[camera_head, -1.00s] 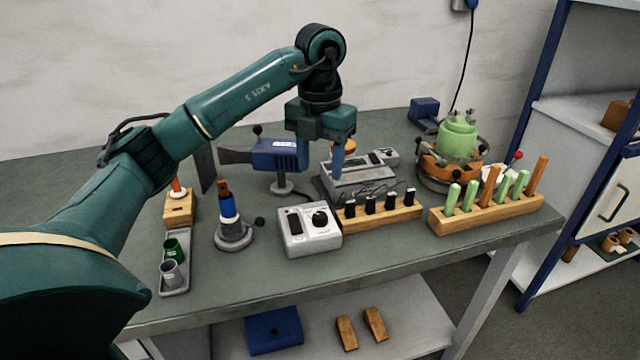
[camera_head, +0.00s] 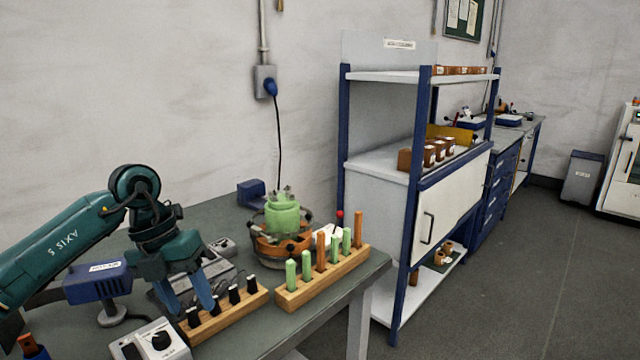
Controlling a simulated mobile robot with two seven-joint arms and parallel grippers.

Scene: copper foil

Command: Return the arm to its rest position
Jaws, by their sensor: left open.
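My left arm comes in from the left edge, over the workbench (camera_head: 218,208). Its gripper (camera_head: 190,302) points down with its two blue fingers apart and nothing between them. The fingers are close above or beside a wooden block with several black-topped pieces (camera_head: 232,315); whether they touch it I cannot tell. The gripper partly hides a grey device (camera_head: 222,270) behind it. My right gripper is not in view.
A grey control box (camera_head: 150,342) and a blue tool on a stand (camera_head: 97,283) are near the gripper. A wooden rack (camera_head: 325,278) and a green pot (camera_head: 282,215) stand to its right. A blue-framed shelf (camera_head: 420,200) stands beyond the bench; open floor (camera_head: 520,290) lies right.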

